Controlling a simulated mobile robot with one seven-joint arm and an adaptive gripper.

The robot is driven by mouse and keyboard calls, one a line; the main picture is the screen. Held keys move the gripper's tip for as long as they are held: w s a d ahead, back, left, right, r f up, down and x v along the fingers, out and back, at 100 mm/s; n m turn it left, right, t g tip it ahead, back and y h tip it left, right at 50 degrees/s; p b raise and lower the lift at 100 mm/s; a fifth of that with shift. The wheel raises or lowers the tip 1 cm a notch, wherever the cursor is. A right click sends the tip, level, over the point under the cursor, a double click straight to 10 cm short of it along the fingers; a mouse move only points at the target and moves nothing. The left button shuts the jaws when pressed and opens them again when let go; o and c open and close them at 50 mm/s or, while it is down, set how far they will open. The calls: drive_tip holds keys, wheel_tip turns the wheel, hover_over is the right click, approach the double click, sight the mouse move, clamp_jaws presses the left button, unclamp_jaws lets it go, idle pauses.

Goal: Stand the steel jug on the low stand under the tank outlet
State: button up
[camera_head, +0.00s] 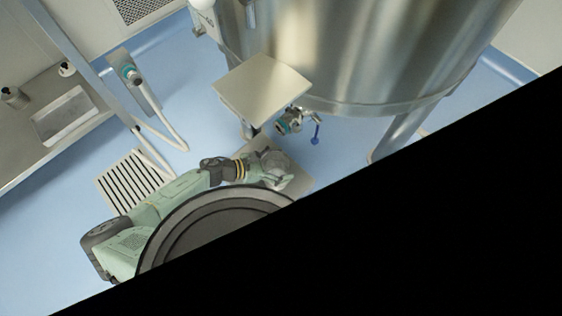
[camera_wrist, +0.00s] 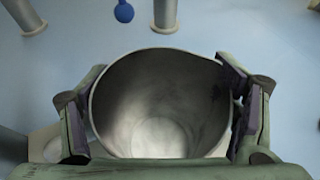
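The steel jug (camera_wrist: 160,105) fills the middle of the wrist view, its open mouth towards the camera and its inside looking empty. My gripper (camera_wrist: 165,110) has a finger against each side of it. In the head view, my gripper (camera_head: 272,168) and the jug (camera_head: 277,160) are over a flat grey plate (camera_head: 301,181), which looks like the low stand and is partly hidden by my arm. I cannot tell whether the jug touches it. The tank outlet (camera_head: 289,122), a valve with a blue-tipped handle (camera_head: 315,140), is just above the jug in the picture.
The big steel tank (camera_head: 350,45) stands behind on legs (camera_head: 397,135). A square raised plate (camera_head: 262,88) is close to the outlet. A hose (camera_head: 165,128), a floor grate (camera_head: 130,181) and a sink bench (camera_head: 65,115) lie left. Black covers the lower right.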

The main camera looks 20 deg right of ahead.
drive_tip(key=o, duration=0.3)
drive_tip(key=v, duration=1.2)
drive_tip(key=shift+r+p, duration=0.2)
drive_tip(key=shift+p, duration=0.1)
